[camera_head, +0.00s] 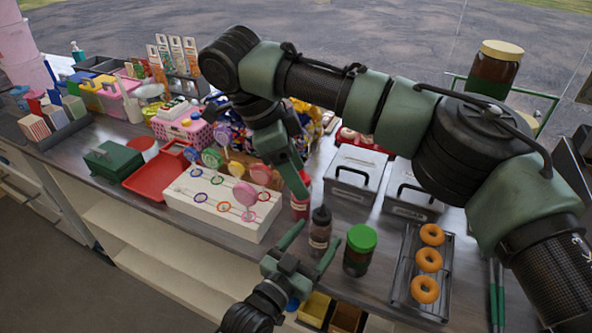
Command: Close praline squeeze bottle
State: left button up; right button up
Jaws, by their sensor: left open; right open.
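A dark brown squeeze bottle (319,234) with a black top, which looks like the praline bottle, stands upright near the counter's front edge. My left gripper (319,238) is open, with its fingers reaching up on either side of the bottle; I cannot tell whether they touch it. My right gripper (302,188) is open and points down, above and behind the bottle, close to a red bottle (300,208). Its own arm and finger partly cover that area. Whether the squeeze bottle's cap is fully closed is too small to tell.
A jar with a green lid (360,250) stands just right of the bottle. A rack of doughnuts (408,270) is farther right. A white lollipop stand (215,212) and a red tray (150,183) are left. Grey lidded containers (352,178) stand behind.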

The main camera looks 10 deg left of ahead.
pick_arm(q)
jog(key=shift+v, duration=1.2)
